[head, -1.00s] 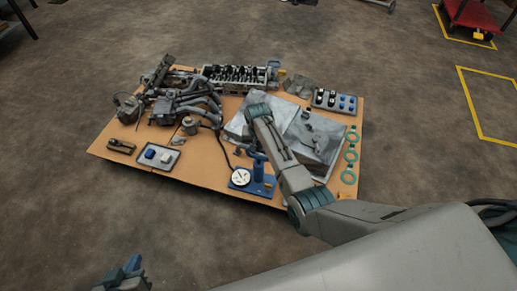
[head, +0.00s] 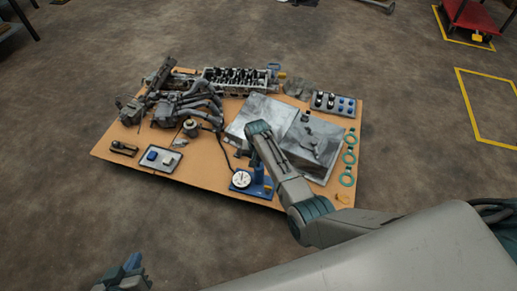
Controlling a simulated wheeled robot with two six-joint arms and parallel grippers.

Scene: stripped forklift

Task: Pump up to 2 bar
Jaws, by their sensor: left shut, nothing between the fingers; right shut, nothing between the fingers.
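A blue hand pump (head: 260,175) stands upright at the front edge of a wooden board. Its round white gauge (head: 241,179) lies beside it on the left, with a dark hose running from there up to the engine parts. The needle is too small to read. My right gripper (head: 252,154) is shut, low over the top of the pump, and partly hidden by my wrist. I cannot tell if it touches the pump handle. My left gripper (head: 124,272) is shut and empty at the lower left, off the board.
A cylinder head (head: 238,80) and intake pipes (head: 200,101) fill the board's back left. Grey metal covers (head: 318,140) lie on the right, beside green rings (head: 348,158). A small tray (head: 163,157) lies front left. The floor in front is clear.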

